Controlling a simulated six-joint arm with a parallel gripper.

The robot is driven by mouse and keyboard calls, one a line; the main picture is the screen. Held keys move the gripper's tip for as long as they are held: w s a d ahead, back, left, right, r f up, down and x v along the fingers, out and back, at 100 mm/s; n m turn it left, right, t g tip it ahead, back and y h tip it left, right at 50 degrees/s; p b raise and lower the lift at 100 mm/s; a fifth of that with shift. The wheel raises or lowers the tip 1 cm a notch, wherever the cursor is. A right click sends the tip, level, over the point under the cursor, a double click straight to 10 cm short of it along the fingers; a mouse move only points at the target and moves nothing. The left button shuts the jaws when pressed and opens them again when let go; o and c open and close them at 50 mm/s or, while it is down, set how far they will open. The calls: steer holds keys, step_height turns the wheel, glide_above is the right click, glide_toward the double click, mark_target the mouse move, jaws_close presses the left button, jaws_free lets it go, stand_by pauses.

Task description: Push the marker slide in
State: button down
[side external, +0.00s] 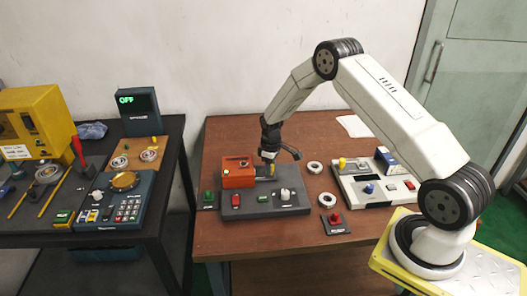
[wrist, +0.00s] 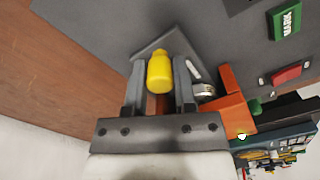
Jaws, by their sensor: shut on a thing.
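The marker is an orange unit (side external: 238,173) on a dark grey base plate (side external: 262,211), on the brown table. The slide's yellow handle (side external: 271,172) stands to the right of the orange unit. My gripper (side external: 268,157) is lowered onto it from above. In the wrist view, my gripper's fingers (wrist: 160,88) lie on both sides of the yellow handle (wrist: 160,72) and are shut on it. The orange unit (wrist: 236,115) is close to the right finger there, with a metal ring (wrist: 204,90) beside it. The slide's body under the handle is mostly hidden.
Loose rings (side external: 315,167) (side external: 327,200) and a red button box (side external: 335,222) lie to the right, before a white device (side external: 374,185). A black table (side external: 160,215) stands left.

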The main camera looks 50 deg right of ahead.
steer(key=shift+w+a+r, duration=0.1)
steer(key=shift+w+a, duration=0.55)
steer(key=shift+w, duration=0.2)
steer(key=shift+w+a, duration=0.2)
steer(key=shift+a, duration=0.1)
steer(key=c, duration=0.6)
jaws_free()
steer(key=shift+s, duration=0.1)
steer(key=shift+d, duration=0.1)
steer(key=shift+r, duration=0.1)
step_height(320, 180, up, 7)
steer(key=shift+f, duration=0.2)
stand_by(0.4)
